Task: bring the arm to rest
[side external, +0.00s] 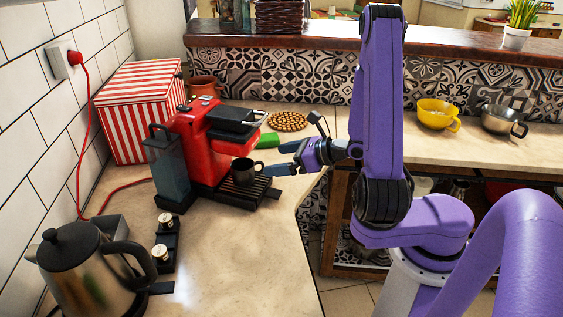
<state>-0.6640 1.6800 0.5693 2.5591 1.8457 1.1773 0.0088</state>
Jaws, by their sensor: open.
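My gripper (283,158) is open at the end of the purple arm. It points left toward the red coffee machine (196,140), just right of a dark cup (244,171). The cup stands upright on the machine's black drip tray (262,193). Nothing shows between the fingers. I cannot tell whether the fingertips touch the cup or the tray.
A steel kettle (86,270) stands at the front left. A red-striped box (135,108) is behind the machine. A green item (268,140) and a woven trivet (288,122) lie behind my gripper. A yellow cup (437,115) and a metal cup (502,121) are at right.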

